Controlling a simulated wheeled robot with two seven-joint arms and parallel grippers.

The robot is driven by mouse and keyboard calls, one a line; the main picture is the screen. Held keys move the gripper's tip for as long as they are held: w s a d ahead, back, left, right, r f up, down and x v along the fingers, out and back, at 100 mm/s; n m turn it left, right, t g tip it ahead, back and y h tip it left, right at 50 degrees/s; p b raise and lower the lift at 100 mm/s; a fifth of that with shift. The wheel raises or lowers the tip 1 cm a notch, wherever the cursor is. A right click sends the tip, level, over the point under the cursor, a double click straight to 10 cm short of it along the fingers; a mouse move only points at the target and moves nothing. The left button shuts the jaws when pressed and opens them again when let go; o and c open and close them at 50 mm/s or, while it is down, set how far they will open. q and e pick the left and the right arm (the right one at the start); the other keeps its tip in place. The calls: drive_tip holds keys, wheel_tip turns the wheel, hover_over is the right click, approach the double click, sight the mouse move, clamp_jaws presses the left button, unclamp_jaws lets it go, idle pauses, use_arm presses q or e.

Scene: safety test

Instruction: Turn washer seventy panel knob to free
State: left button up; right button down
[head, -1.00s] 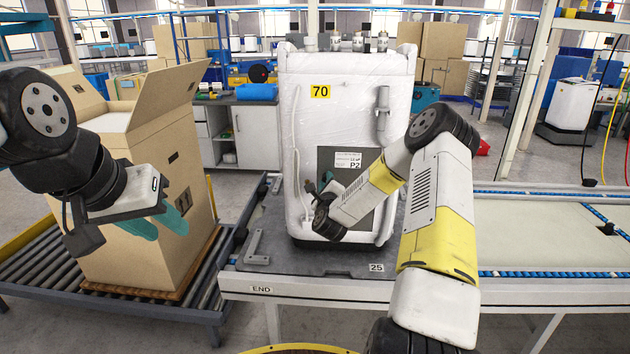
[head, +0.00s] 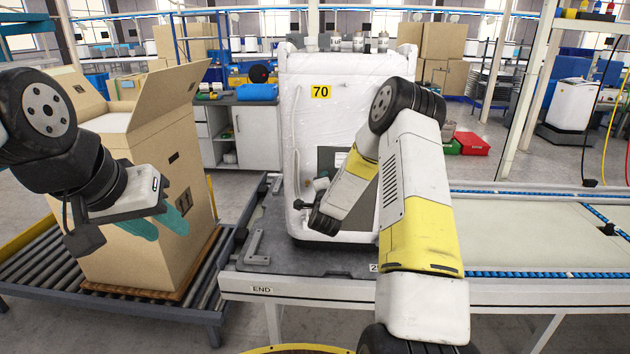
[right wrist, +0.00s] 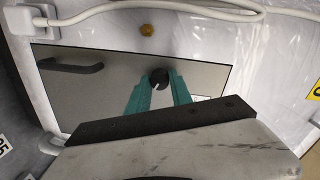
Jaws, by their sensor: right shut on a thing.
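Washer 70 (head: 330,110) is a white, plastic-wrapped machine with a yellow "70" tag, standing upright on the station. Its grey panel (right wrist: 105,85) shows in the right wrist view with a dark handle (right wrist: 70,66) and a small round black knob (right wrist: 159,77) with a light pointer mark. My right gripper (right wrist: 160,83) is shut on the knob, one teal finger on each side. In the head view my right arm hides the knob and much of the panel. My left gripper (head: 165,226) is open and empty in front of the carton, its teal fingers apart.
A large open carton (head: 140,190) stands on the roller conveyor (head: 190,315) at left. The washer stands on a dark plate (head: 280,258) at the belt's end. A pale hose (right wrist: 180,8) runs above the panel. The belt (head: 530,235) at right is clear.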

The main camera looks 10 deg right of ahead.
drive_tip(key=n, duration=0.4)
drive_tip(key=shift+a+n, duration=0.1)
drive_tip(key=shift+n, duration=0.2)
drive_tip(key=shift+f, duration=0.1)
idle(0.5)
drive_tip(key=c, duration=1.1)
unclamp_jaws()
drive_tip(key=shift+c, duration=0.2)
drive_tip(key=v, duration=0.7)
drive_tip(key=shift+s+a, duration=0.2)
drive_tip(key=shift+s, duration=0.15)
